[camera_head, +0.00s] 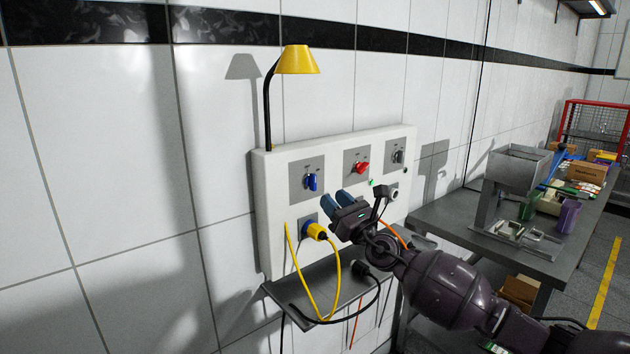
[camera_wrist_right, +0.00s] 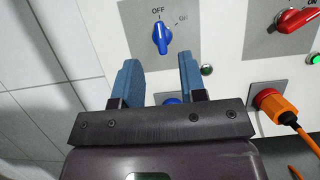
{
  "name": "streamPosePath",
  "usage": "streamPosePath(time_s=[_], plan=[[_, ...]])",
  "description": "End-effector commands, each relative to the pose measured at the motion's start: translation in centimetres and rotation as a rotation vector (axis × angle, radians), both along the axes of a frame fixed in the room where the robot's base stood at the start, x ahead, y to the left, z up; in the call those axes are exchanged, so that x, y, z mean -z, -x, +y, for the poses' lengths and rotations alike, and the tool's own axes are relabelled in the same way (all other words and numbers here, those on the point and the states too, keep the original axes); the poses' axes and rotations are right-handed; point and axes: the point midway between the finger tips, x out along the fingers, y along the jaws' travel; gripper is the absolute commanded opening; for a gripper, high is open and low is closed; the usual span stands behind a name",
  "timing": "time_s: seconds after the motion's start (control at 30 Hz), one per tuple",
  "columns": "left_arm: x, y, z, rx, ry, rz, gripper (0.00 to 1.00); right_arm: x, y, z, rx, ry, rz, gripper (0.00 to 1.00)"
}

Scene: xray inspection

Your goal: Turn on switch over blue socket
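The blue switch (camera_head: 310,182) is the leftmost rotary switch on the white wall panel (camera_head: 265,215). In the right wrist view the blue switch (camera_wrist_right: 162,38) points up toward OFF, with ON at its right. Below it, the blue socket (camera_head: 308,226) holds a yellow plug (camera_head: 317,232). The socket (camera_wrist_right: 172,101) is mostly hidden behind my gripper in the wrist view. My right gripper (camera_head: 335,199) is open and empty in front of the panel, lower right of the blue switch. Its blue fingers (camera_wrist_right: 158,63) are apart, below the knob and not around it. My left gripper is not in view.
A red switch (camera_head: 360,168) points toward ON beside a lit green lamp (camera_wrist_right: 315,59). A grey switch (camera_head: 399,156) is farther right. An orange plug (camera_wrist_right: 275,104), yellow cable (camera_head: 291,250), yellow lamp (camera_head: 297,60) and shelf (camera_head: 280,287) surround the area. A worktable (camera_head: 440,220) stands right.

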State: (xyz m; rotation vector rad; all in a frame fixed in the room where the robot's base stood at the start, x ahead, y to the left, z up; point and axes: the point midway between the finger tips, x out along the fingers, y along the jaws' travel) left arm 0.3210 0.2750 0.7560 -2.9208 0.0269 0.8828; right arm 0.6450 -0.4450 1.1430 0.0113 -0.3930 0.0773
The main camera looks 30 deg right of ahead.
Motion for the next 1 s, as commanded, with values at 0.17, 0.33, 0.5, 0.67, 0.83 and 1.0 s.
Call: streamPosePath(time_s=[0.17,0.33,0.5,0.67,0.83,1.0], plan=[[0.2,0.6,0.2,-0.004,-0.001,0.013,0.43,-1.3,-2.5,0.2,0.000,-0.003,-0.004,0.38],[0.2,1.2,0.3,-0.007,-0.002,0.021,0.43,-2.1,-4.8,0.4,0.000,-0.003,-0.002,0.38],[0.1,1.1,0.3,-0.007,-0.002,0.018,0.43,-2.6,-6.4,0.5,0.000,-0.003,0.000,0.38],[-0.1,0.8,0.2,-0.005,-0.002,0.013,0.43,-3.0,-7.2,0.6,0.000,-0.003,0.000,0.38],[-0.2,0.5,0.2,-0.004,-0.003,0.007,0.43,-3.0,-7.4,0.6,0.000,-0.003,0.001,0.38],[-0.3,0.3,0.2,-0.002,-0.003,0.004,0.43,-3.0,-7.3,0.6,0.000,-0.003,0.000,0.38]])
